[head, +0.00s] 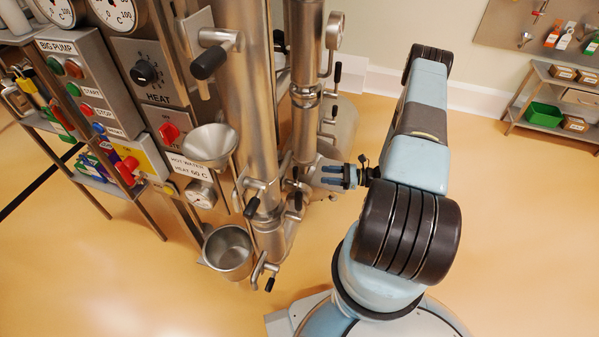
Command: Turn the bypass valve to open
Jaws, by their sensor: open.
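Several valves with black-tipped lever handles sit on the steel pipes, and no label in view tells which is the bypass valve. One lever (252,207) hangs down at the front of the thick pipe. Another lever (297,201) is just behind it, to the left of my gripper. More levers show high on the thick pipe (209,62) and at the bottom outlet (270,284). My gripper (326,175) points left towards the lower pipework, its blue fingers apart. I see nothing between them. Whether the fingertips touch any pipe or lever cannot be told.
A control panel (82,78) with buttons stands at the left. A steel funnel (210,143) and a steel pot (228,250) are beside the pipes. A shelf with a green bin (544,113) stands far right. The floor between is clear.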

